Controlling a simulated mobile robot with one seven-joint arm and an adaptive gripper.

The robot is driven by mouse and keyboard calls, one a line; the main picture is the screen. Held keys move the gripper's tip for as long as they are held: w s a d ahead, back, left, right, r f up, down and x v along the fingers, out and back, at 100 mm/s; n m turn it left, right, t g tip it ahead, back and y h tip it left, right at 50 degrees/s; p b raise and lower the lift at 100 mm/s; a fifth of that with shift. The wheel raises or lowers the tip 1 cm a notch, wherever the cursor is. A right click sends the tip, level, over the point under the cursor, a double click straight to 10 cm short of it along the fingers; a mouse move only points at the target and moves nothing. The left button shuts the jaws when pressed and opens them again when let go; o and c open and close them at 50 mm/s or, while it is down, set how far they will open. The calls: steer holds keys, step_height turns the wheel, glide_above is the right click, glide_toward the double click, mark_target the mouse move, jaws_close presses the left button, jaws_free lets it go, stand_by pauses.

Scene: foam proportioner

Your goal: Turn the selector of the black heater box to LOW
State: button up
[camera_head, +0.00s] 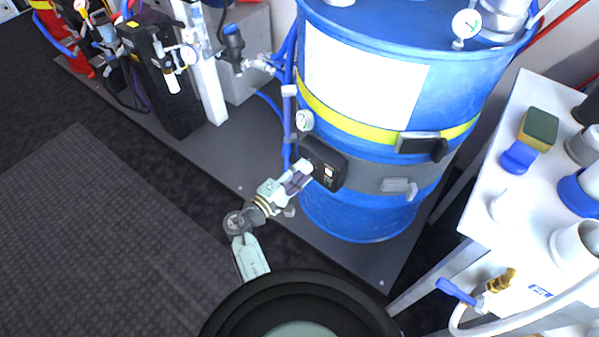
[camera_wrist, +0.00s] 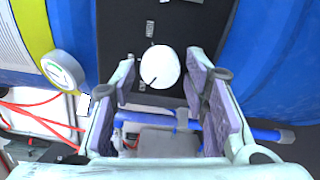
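The black heater box (camera_head: 334,158) is strapped to the side of the blue drum. In the wrist view its dark face (camera_wrist: 187,25) fills the upper middle. The selector, a round white knob (camera_wrist: 160,67) with a dark pointer line toward its lower left, sits on that face with small white marks around it, too small to read. My gripper (camera_head: 302,176) is at the front of the box. In the wrist view my gripper (camera_wrist: 161,82) is open, its purple-padded fingers on either side of the knob with visible gaps. I cannot tell its distance from the face.
The blue drum (camera_head: 340,212) stands behind the box, with a pressure gauge (camera_head: 304,120) just above and left of it. Blue hoses run close by at the left. The floor at left is clear.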

steer(key=shift+o, duration=0.7)
steer(key=v, duration=1.2)
